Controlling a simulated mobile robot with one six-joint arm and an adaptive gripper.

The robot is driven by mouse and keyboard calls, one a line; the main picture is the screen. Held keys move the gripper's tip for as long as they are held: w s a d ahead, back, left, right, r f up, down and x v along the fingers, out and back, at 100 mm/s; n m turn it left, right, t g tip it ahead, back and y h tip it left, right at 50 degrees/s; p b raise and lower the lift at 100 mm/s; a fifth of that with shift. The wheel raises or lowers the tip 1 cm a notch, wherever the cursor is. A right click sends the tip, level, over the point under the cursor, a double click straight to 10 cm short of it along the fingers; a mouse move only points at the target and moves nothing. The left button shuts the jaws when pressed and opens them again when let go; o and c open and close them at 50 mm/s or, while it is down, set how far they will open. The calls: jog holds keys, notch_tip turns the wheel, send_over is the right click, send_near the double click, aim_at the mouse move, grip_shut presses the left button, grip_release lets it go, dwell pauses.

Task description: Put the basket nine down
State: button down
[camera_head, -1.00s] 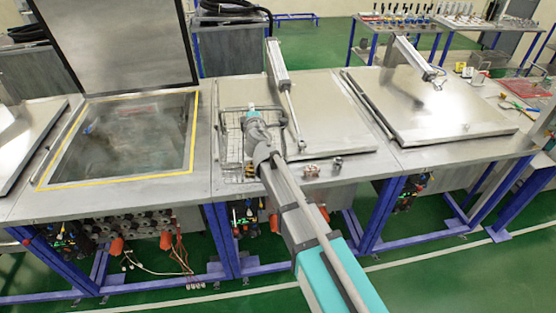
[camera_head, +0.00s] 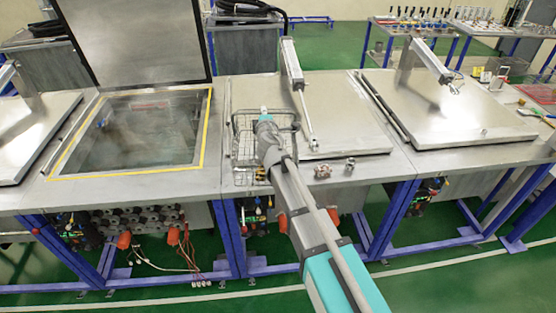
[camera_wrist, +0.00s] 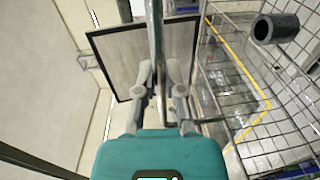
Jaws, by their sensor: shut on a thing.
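A wire basket (camera_head: 243,155) hangs at my gripper (camera_head: 266,118) in the head view, over the left front part of the middle bench's closed lid. I cannot tell from the head view whether it touches the surface below. In the wrist view my gripper (camera_wrist: 165,80) is shut on the basket's bar handle (camera_wrist: 157,30). The basket mesh (camera_wrist: 245,135) spreads to the right there, with a dark hollow cylinder (camera_wrist: 275,28) in it. My gripper and arm hide part of the basket in the head view.
The left tank (camera_head: 140,130), with a yellow rim, stands open with its lid (camera_head: 140,40) raised. The middle lid (camera_head: 340,120) and right lid (camera_head: 450,105) are closed, with pneumatic cylinders above. Small fittings (camera_head: 322,171) lie on the bench front, right of the basket.

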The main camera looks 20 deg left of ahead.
notch_tip(320, 180, down, 9)
jog(key=b, duration=0.7)
jog(key=shift+r+b, duration=0.2)
jog(key=shift+b, duration=0.2)
jog(key=shift+a, duration=0.1)
